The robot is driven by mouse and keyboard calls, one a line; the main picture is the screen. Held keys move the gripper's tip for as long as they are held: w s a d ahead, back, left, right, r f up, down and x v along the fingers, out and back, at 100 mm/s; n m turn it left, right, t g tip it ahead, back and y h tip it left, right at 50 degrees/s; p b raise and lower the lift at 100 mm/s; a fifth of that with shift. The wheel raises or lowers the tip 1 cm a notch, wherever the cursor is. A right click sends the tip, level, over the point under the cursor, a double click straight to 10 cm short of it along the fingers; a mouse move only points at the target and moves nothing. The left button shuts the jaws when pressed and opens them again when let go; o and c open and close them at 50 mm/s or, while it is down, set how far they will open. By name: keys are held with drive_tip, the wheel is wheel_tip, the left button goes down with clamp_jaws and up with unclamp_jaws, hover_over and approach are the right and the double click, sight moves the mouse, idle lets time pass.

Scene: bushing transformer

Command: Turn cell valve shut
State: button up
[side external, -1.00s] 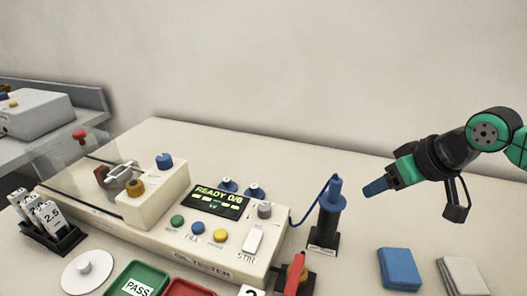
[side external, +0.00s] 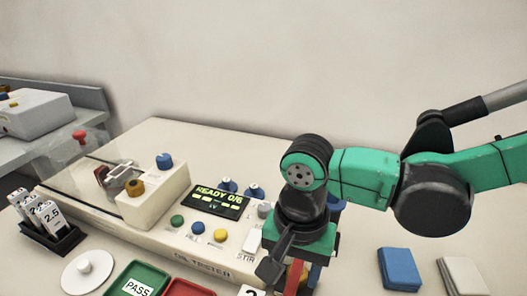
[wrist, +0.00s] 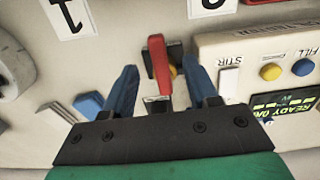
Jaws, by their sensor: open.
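A red lever handle (wrist: 158,62) on a small dark base, which I take to be the cell valve, stands by the oil tester (wrist: 255,45). In the wrist view my gripper (wrist: 160,75) is open, with one blue finger on each side of the lever. Gaps show between the lever and both fingers. In the side view my gripper (side external: 294,274) points down over the lever (side external: 296,278), partly hiding it. Its base is mostly hidden there. Whether a finger touches it lower down cannot be told.
The tester's display (side external: 218,201) reads READY 0/6. Its white STIR switch (side external: 252,241) is close to my gripper. The blue probe in its stand is mostly hidden behind my arm. A blue cloth (side external: 399,269) and a pale cloth (side external: 464,276) lie at the right.

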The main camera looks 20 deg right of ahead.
drive_tip(key=shift+f, duration=0.85)
clamp_jaws()
drive_tip(key=n, duration=0.1)
drive_tip(key=d+n, duration=0.1)
drive_tip(key=n, duration=0.2)
drive_tip(key=shift+s+d+n, duration=0.15)
drive_tip(key=shift+s+n, duration=0.25)
drive_tip(key=n, duration=0.2)
drive_tip(key=d+n, duration=0.1)
drive_tip(key=n, duration=0.1)
drive_tip(key=shift+s+d, duration=0.15)
drive_tip(key=shift+d, duration=0.05)
drive_tip(key=n, duration=0.2)
drive_tip(key=d+n, duration=0.1)
drive_tip(key=n, duration=0.1)
drive_tip(key=shift+w+d+n, duration=0.15)
drive_tip(key=shift+w+n, duration=0.05)
drive_tip(key=shift+n, duration=0.2)
drive_tip(key=shift+w+d+n, duration=0.2)
drive_tip(key=shift+d+n, duration=0.1)
drive_tip(key=shift+n, duration=0.8)
drive_tip(key=shift+w+d+n, duration=0.15)
drive_tip(key=shift+d+n, duration=0.1)
drive_tip(key=shift+n, duration=0.85)
